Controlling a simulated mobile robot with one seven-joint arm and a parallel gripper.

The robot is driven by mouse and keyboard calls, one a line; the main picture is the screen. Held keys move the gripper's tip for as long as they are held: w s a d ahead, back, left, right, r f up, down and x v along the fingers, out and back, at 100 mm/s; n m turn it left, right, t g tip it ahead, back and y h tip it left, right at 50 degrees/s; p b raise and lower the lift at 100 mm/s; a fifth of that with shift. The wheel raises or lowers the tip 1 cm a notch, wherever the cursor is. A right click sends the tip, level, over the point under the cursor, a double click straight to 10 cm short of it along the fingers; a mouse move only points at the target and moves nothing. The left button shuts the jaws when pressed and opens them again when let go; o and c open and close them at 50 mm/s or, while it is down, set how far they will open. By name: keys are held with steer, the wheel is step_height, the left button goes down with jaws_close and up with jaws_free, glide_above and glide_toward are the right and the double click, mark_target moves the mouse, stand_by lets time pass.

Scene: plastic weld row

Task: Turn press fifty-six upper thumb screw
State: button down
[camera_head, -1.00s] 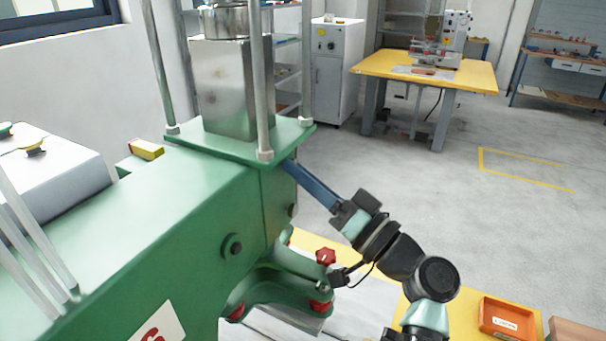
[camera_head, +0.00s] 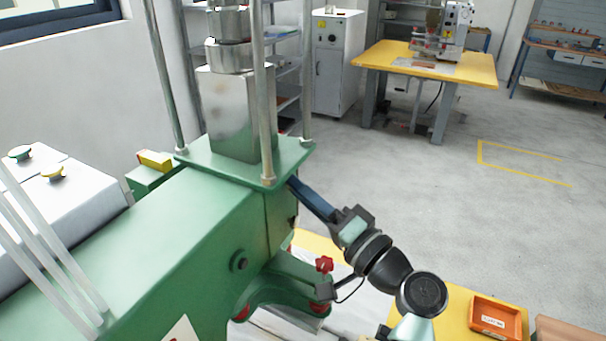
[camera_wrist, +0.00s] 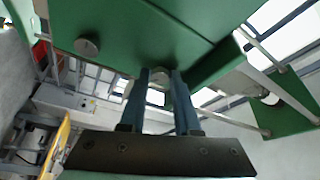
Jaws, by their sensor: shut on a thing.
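The green press (camera_head: 190,220) fills the left and middle of the head view. My gripper (camera_wrist: 161,75) has two long blue fingers, and they also show from the side in the head view (camera_head: 295,186). In the wrist view the fingers reach up to the press's green face. They are shut on a small grey round screw head (camera_wrist: 160,76) between their tips. In the head view the fingertips and this screw are hidden by the press. A second grey round knob (camera_wrist: 87,47) sits on the green face to the left in the wrist view, apart from the fingers.
A red star knob (camera_head: 324,264) stands on the press's lower green bracket, close to my wrist. Steel posts (camera_head: 263,95) rise from the press top. An orange tray (camera_head: 497,318) lies on a yellow surface at lower right. Open floor spreads to the right.

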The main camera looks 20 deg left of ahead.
steer(key=shift+w+d+r+m+g+h+p, duration=0.15)
steer(key=shift+m+g+h+p, duration=0.4)
steer(key=shift+m+g+p, duration=1.85)
steer(key=shift+w+a+r+m+g+h+p, duration=0.1)
steer(key=shift+w+r+m+g+h+p, duration=0.6)
steer(key=shift+m+p, duration=3)
steer(key=shift+s+d+f+m+g+h+p, duration=0.1)
steer(key=shift+s+f+m+g+h+p, duration=0.2)
steer(key=shift+m+g+p, duration=2.9)
steer(key=m+t+b, duration=0.2)
steer(key=m+b, duration=0.1)
steer(key=shift+b, duration=0.35)
steer(key=c, duration=0.6)
jaws_free()
steer(key=shift+r, duration=0.1)
